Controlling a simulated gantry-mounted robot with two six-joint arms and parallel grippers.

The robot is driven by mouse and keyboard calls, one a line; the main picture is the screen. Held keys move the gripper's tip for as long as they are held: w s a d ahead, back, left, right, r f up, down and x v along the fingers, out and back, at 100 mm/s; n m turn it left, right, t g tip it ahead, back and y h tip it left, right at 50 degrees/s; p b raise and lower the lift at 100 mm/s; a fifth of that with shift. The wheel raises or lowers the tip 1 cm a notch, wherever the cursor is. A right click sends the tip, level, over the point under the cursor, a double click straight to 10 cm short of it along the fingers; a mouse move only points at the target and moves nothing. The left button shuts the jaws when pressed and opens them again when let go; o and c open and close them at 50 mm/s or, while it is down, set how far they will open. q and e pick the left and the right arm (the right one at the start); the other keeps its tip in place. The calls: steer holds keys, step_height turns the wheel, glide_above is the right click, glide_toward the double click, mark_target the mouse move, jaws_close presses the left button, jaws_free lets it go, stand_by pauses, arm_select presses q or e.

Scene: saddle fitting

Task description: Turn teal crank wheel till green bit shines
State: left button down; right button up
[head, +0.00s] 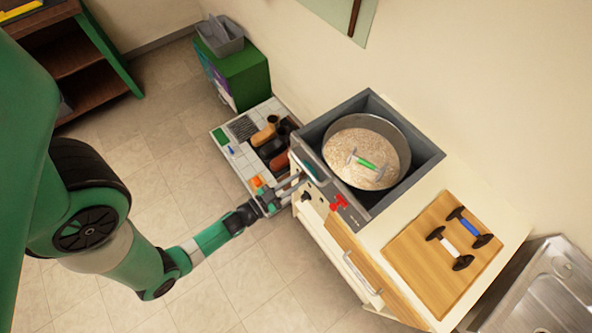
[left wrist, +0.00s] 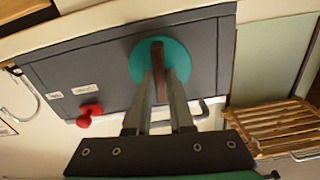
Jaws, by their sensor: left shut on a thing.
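The teal crank wheel (left wrist: 178,57) shows in the left wrist view on the dark grey front panel (left wrist: 100,65), with a brown handle bar (left wrist: 159,72) across it. My left gripper (left wrist: 160,88) has its fingers on either side of this bar, shut on it. I cannot make out a lit green part on the panel. My right gripper is in neither view.
A red knob (head: 338,202) sits on the panel beside the wheel. A round pan (head: 402,140) of grainy material holds a green-handled tool (head: 366,163). Two dumbbell-shaped tools lie on a wooden board (head: 425,275). A low rack (head: 232,165) stands left of the box.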

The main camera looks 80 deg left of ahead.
arm_select(q)
steer(key=shift+n+p, duration=0.35)
steer(key=shift+n, duration=1.15)
steer(key=c, duration=0.8)
jaws_free()
steer(key=shift+s+d, duration=0.1)
